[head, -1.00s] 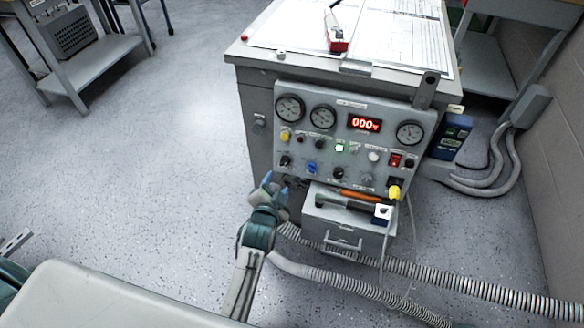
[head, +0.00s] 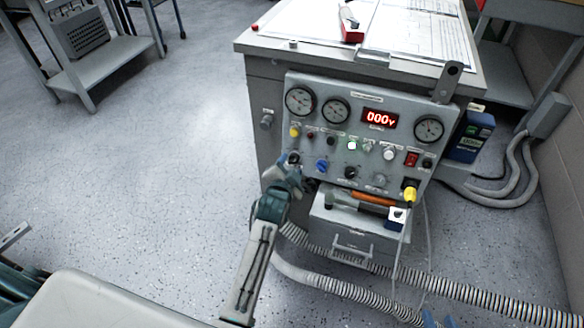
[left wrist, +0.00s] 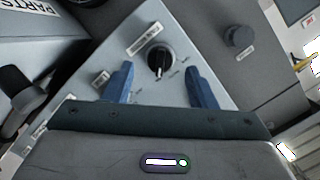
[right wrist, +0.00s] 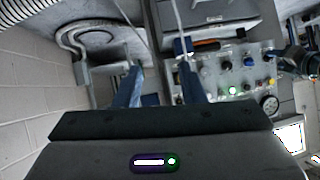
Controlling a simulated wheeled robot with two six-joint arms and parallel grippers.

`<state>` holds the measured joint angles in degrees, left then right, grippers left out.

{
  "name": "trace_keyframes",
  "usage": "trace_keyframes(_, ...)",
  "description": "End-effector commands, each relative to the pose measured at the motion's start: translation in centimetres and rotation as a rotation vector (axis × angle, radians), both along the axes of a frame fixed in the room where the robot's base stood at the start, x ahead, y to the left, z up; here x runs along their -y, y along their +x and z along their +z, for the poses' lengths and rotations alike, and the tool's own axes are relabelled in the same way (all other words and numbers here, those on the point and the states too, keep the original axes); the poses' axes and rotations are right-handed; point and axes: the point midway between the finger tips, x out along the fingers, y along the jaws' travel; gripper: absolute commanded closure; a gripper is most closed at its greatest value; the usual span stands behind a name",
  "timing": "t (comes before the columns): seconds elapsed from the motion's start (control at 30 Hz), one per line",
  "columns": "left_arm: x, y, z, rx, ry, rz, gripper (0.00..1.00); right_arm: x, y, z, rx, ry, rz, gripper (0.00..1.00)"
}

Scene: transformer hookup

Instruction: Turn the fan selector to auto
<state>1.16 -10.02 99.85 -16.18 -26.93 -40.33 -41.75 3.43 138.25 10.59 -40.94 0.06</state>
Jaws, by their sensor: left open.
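The control panel (head: 320,120) on the front of the grey cabinet carries gauges, lamps and knobs. In the left wrist view this knob (left wrist: 159,62) lies between my open fingers, with panel showing on both sides. My left gripper (head: 283,172) is in front of that corner; contact with the knob cannot be told. My right gripper (right wrist: 160,62) is open and empty; its blue tips show at the head view's bottom edge (head: 438,320).
A blue knob (head: 321,166) and another black knob (head: 351,173) are to the right in the same row. A yellow plug (head: 410,194) with a cable is at the lower right. Ribbed hoses (head: 340,287) cross the floor.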

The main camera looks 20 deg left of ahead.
Motion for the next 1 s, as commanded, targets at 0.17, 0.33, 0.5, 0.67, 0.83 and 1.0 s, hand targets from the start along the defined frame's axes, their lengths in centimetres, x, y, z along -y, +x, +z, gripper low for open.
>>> trace_keyframes(0.17, -0.1, 0.7, -0.4, 0.001, 0.0, -0.001, 0.48, 0.4, 2.6, 2.5, 0.178, -0.008, -0.018, 0.64)
trace_keyframes(0.33, -0.1, 1.3, -0.6, 0.001, 0.0, -0.001, 0.48, 0.8, 4.8, 5.5, 0.356, -0.021, -0.032, 0.64)
trace_keyframes(0.5, -0.2, 1.9, -0.7, 0.001, 0.0, -0.001, 0.48, 1.2, 6.2, 8.8, 0.535, -0.031, -0.045, 0.64)
trace_keyframes(0.67, -0.2, 2.4, -0.8, 0.0, 0.0, 0.0, 0.48, 1.4, 6.9, 11.2, 0.664, -0.039, -0.052, 0.64)
trace_keyframes(0.83, -0.2, 2.6, -0.8, 0.0, 0.0, 0.0, 0.48, 1.4, 7.2, 12.7, 0.738, -0.042, -0.056, 0.64)
trace_keyframes(1.0, -0.2, 2.7, -0.8, 0.0, 0.0, 0.0, 0.48, 1.5, 7.2, 13.1, 0.756, -0.044, -0.057, 0.64)
